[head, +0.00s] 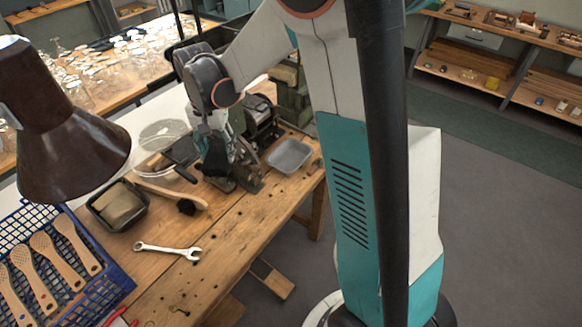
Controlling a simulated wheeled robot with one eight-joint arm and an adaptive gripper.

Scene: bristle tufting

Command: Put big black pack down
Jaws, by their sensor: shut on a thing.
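My gripper (212,138) points down over the far part of the wooden workbench. It is shut on a dark item that looks like the big black pack (214,161). The pack hangs just under the fingers, in front of a metal machine (246,165). It is small and partly merged with dark parts behind it, so I cannot tell whether its lower end touches anything.
A grey metal tray (289,155) stands right of the machine. A brush (165,194), a black tray (98,222) with a tan block, a wrench (167,250) and a blue crate (112,268) of wooden brush bodies are nearer. A brown lamp (75,150) overhangs the left. Bare bench lies front right.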

